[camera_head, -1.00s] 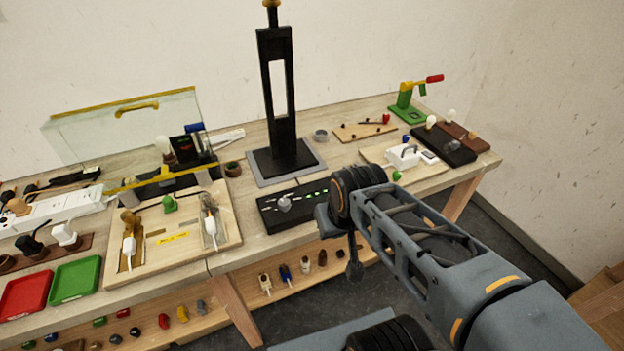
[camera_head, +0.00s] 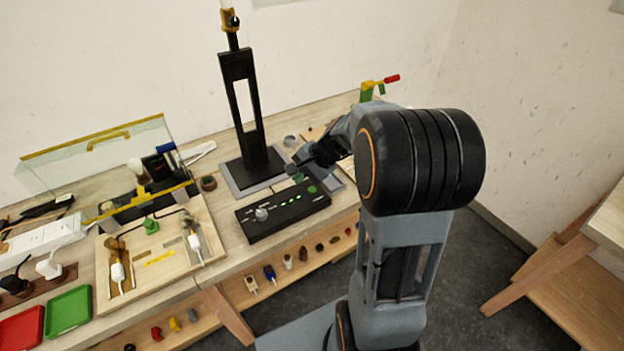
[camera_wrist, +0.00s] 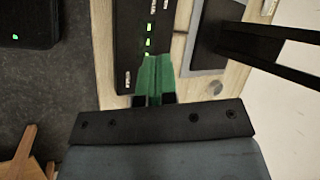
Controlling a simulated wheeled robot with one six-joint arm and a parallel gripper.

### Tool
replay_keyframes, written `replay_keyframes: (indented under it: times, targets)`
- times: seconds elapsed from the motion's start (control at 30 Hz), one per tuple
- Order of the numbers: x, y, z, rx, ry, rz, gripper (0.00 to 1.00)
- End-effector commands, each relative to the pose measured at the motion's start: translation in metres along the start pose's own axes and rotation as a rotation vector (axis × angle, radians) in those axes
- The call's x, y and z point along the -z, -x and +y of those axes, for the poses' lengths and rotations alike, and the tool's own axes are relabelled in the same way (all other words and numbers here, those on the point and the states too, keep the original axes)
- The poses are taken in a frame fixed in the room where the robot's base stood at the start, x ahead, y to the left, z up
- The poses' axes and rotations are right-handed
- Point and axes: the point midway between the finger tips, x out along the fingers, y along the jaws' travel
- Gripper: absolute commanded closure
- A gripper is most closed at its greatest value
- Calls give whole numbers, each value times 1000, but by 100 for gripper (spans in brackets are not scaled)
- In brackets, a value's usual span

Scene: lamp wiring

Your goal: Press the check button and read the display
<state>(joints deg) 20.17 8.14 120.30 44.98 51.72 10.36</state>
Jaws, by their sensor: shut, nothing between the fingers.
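The black control box (camera_head: 262,222) lies on the bench in front of the lamp stand. It has a grey knob (camera_head: 261,214), a row of lit green lights (camera_head: 290,199) and a round green button (camera_head: 311,190) at its right end. My gripper (camera_head: 293,168) is above and behind that end of the box. In the wrist view my gripper's green fingers (camera_wrist: 155,62) are together and empty over the black box (camera_wrist: 128,45), beside its green lights (camera_wrist: 149,42). The button cannot be made out there, and contact cannot be told. I see no readable figures.
The black lamp stand (camera_head: 240,100) rises close behind the box; its dark post (camera_wrist: 265,45) shows at right in the wrist view. A wooden wiring board (camera_head: 205,215) lies left of the box. Red (camera_head: 22,327) and green (camera_head: 68,312) trays are farther left.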

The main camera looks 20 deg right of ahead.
Motion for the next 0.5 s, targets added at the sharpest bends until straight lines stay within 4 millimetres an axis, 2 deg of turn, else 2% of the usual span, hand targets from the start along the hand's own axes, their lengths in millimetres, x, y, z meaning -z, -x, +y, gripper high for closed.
replay_keyframes:
  times: [0.03,0.1,0.2,0.33,0.5]
  targets:
    - [17,4,-6,37,-100,-11,100]
    - [38,3,-10,89,-212,-22,100]
    - [61,1,-12,148,-334,-32,100]
    - [79,-1,-12,192,-422,-38,100]
    - [85,-2,-12,209,-452,-40,100]
